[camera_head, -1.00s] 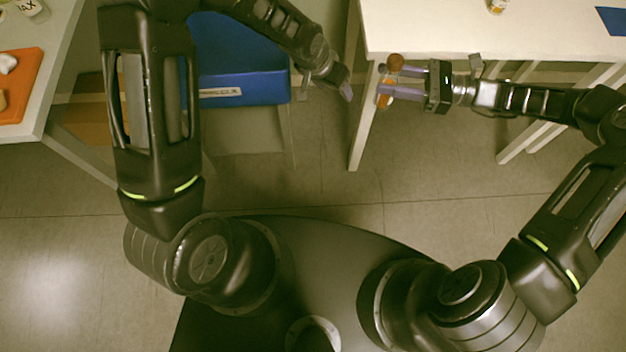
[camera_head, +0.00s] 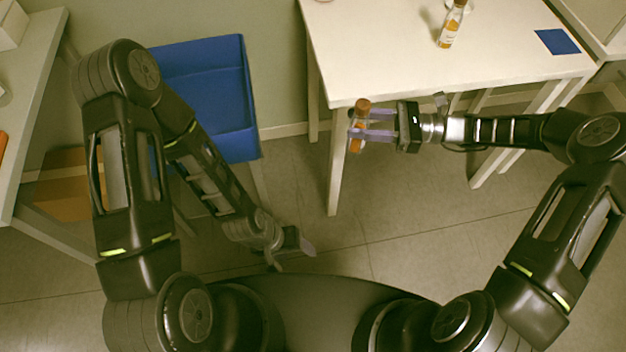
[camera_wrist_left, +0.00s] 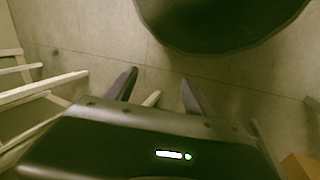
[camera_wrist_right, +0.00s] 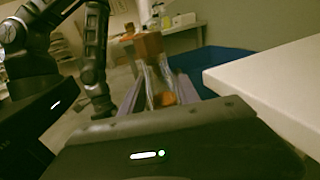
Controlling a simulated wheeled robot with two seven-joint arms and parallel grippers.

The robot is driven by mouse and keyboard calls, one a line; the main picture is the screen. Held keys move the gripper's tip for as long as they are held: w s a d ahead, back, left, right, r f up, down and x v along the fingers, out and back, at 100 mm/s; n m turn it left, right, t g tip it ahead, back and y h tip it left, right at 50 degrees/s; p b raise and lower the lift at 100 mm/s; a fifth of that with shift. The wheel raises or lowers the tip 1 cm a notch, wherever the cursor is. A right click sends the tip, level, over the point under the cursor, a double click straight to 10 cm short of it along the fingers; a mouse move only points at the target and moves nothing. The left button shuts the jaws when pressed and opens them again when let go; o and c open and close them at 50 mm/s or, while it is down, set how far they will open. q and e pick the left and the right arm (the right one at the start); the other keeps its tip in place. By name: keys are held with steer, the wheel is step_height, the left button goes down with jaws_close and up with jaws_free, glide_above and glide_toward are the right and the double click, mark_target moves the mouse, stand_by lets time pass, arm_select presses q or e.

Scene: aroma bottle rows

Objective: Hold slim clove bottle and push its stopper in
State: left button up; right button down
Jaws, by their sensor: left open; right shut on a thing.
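The slim bottle (camera_head: 357,139) with amber contents and a brown stopper (camera_head: 362,105) on top is held upright in my right gripper (camera_head: 362,126), off the front left corner of the white table. In the right wrist view the brown stopper (camera_wrist_right: 149,45) shows at the far end of the fingers, with the bottle (camera_wrist_right: 166,98) between them. I cannot tell how deep the stopper sits. My left gripper (camera_head: 306,250) is lower and nearer my base, apart from the bottle.
The white table (camera_head: 400,60) carries another amber bottle (camera_head: 451,25) and a blue square (camera_head: 557,41). A blue bin (camera_head: 210,90) stands at the back left. A second table (camera_head: 25,120) is at the far left. Floor between my arms is clear.

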steer(key=s+d+m+t+h, duration=0.1)
steer(key=d+m+t, duration=0.2)
steer(key=d+t, duration=0.2)
steer(key=s+d+r+m+t+h, duration=0.1)
steer(key=d+m+t, duration=0.3)
steer(key=d, duration=0.5)
steer(key=shift+r+t+h, duration=0.3)
steer(key=shift+t+h, duration=0.4)
steer(key=shift+t, duration=0.3)
steer(key=shift+s+d, duration=0.1)
